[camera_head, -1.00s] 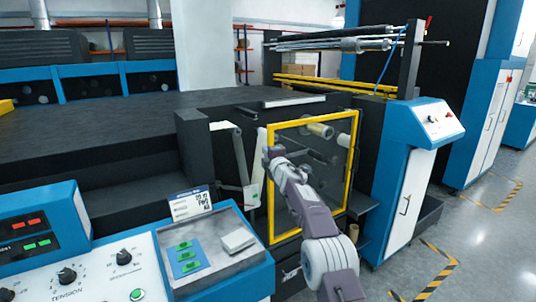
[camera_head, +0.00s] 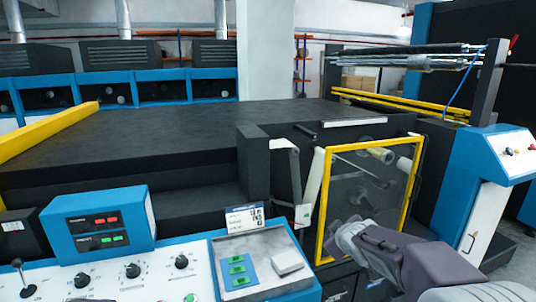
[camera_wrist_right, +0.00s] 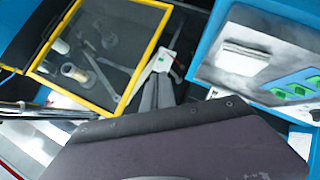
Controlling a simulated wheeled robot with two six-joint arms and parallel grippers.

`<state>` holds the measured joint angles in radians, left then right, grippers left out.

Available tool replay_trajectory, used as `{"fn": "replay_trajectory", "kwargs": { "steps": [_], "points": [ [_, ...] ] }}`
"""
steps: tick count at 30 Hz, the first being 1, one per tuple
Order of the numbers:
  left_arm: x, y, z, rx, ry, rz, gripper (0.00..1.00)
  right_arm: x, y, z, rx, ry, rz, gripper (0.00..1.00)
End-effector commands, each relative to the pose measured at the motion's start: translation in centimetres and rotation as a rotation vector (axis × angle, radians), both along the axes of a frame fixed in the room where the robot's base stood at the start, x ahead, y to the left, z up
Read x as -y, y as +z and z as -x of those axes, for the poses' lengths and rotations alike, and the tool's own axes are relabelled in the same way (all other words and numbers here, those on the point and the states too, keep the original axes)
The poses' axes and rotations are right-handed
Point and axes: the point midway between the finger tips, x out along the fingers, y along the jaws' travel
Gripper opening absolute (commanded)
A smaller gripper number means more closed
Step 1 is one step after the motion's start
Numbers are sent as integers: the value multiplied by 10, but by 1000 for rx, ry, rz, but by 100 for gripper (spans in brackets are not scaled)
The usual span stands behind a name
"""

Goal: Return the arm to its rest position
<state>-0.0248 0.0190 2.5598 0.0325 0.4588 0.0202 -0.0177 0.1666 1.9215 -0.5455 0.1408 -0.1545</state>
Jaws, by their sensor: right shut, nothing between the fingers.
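My right arm comes in from the lower right in the head view. Its grey end with the right gripper (camera_head: 340,228) is in front of the lower part of the yellow-framed clear door (camera_head: 323,205). In the right wrist view two dark grey fingers (camera_wrist_right: 156,82) lie close together, shut and empty, beyond my dark purple arm part. The door also shows there at upper left (camera_wrist_right: 128,90). I cannot tell the exact gap between gripper and door. My left gripper is not in view.
A blue control console (camera_head: 150,262) with knobs and a grey tray (camera_head: 285,240) stands at the front. The tray holds a pale block (camera_head: 287,262) and a blue plate with green parts (camera_head: 238,270). A blue and white cabinet (camera_head: 480,215) stands at right.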

Motion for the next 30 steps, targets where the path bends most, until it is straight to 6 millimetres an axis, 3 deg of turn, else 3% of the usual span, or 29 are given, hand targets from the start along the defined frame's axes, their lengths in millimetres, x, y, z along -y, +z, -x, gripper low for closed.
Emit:
{"fn": "replay_trajectory", "kwargs": {
  "steps": [3, 6, 9, 12, 17, 30],
  "points": [
    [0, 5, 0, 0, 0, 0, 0, 1, -69, 87, -238, -157, -156, 0],
    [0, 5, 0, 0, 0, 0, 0, -2, -121, 160, -432, -296, -261, 0],
    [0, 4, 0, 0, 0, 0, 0, -7, -158, 221, -592, -421, -334, 0],
    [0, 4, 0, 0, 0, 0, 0, -12, -178, 263, -707, -518, -383, 0],
    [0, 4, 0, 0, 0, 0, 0, -18, -184, 286, -783, -617, -438, 0],
    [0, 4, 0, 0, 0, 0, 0, -18, -184, 285, -779, -618, -438, 0]
  ]
}}
